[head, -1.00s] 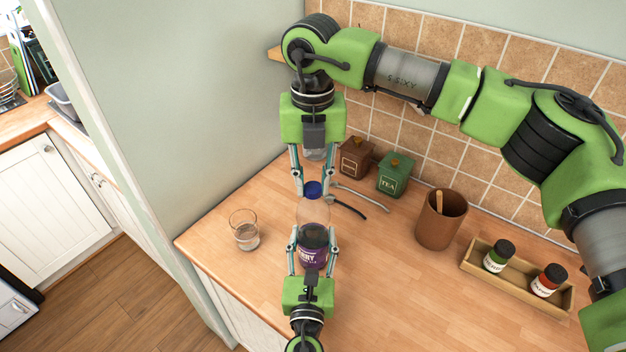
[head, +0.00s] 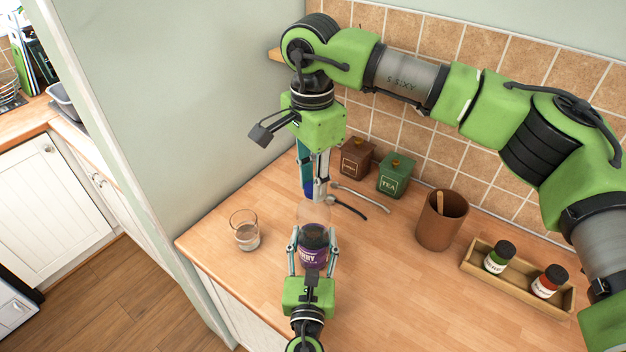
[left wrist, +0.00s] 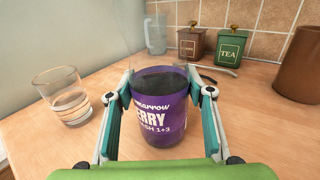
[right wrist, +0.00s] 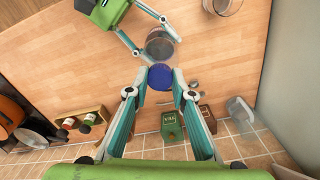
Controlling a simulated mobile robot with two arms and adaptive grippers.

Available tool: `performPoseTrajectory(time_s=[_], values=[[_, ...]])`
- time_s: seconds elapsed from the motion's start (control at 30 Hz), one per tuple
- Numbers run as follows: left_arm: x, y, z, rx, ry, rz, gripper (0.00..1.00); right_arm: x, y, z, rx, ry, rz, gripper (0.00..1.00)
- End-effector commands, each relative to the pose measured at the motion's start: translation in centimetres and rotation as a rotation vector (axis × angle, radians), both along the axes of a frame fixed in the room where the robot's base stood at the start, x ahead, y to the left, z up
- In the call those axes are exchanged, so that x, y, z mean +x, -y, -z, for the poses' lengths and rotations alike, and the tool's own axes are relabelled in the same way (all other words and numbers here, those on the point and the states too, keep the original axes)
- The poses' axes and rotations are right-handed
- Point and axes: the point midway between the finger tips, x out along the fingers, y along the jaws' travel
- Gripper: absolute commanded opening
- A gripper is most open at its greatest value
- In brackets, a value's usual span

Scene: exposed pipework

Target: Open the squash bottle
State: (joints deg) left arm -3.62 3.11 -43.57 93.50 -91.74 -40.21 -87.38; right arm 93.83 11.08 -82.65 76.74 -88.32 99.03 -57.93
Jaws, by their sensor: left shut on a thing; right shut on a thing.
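The squash bottle (head: 313,257), clear with dark contents and a purple label, stands upright on the wooden worktop. My left gripper (head: 313,238) is shut around its body from the front. The left wrist view shows the label (left wrist: 160,118) between those fingers. My right gripper (head: 312,192) points down from above, its fingers shut on the blue cap (head: 308,188) at the bottle's top. In the right wrist view the cap (right wrist: 160,77) sits between the fingertips. The fingers partly hide the cap in the head view, and I cannot tell whether it is loose on the neck.
A glass (head: 245,232) stands left of the bottle. Brown (head: 356,157) and green tea (head: 394,175) canisters stand behind, with spoon-like utensils (head: 350,205) before them. A brown pot (head: 440,220) and a wooden tray (head: 520,282) with jars are to the right. The right front worktop is clear.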

Motion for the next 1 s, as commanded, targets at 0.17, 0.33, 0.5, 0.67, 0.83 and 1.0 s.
performPoseTrajectory(time_s=[0.17, 0.33, 0.5, 0.67, 0.83, 1.0], values=[[-0.05, 0.08, 0.01, 0.000, 0.000, 0.002, 0.00, 0.06, 0.05, -0.05, 0.000, 0.001, -0.370, 0.00], [-0.07, 0.09, 0.02, 0.000, 0.000, 0.002, 0.00, 0.04, 0.07, -0.07, 0.001, 0.000, -0.730, 0.00], [-0.07, 0.09, 0.03, 0.000, -0.001, 0.002, 0.00, 0.02, 0.08, -0.08, 0.001, -0.002, -1.026, 0.00], [-0.07, 0.10, 0.03, 0.000, -0.001, 0.002, 0.00, 0.01, 0.08, -0.09, 0.001, -0.002, -1.159, 0.00], [-0.07, 0.10, 0.04, 0.000, -0.001, 0.002, 0.00, -0.02, 0.08, -0.09, 0.001, -0.003, -1.164, 0.00], [-0.06, 0.09, 0.04, -0.001, -0.001, 0.002, 0.00, 0.01, 0.08, -0.10, 0.001, -0.002, -1.166, 0.00]])
